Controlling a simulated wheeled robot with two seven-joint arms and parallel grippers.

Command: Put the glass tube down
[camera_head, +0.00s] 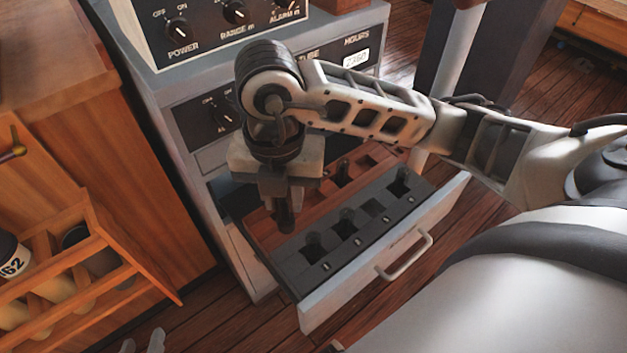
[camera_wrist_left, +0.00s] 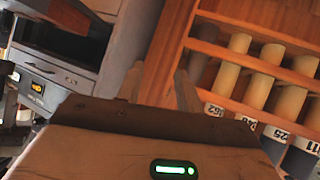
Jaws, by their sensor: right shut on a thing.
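My right gripper (camera_head: 284,217) points down over the left part of the open drawer (camera_head: 346,284), shut on the glass tube. The tube is dark and mostly hidden between the fingers, so its outline and whether it touches anything below cannot be told. The drawer holds a dark tray (camera_head: 372,236) with square sockets; several have dark, tube-like pieces standing in them. My left gripper (camera_head: 141,344) shows only its fingertips at the bottom left of the head view. In the left wrist view its fingers (camera_wrist_left: 158,88) are apart, with nothing between them.
The grey console (camera_head: 185,100) with knobs stands behind the drawer. The drawer's handle (camera_head: 405,257) faces the front right. A wooden rack (camera_head: 75,285) with numbered rolls is at the left, and it also shows in the left wrist view (camera_wrist_left: 205,75). Wooden floor is open below.

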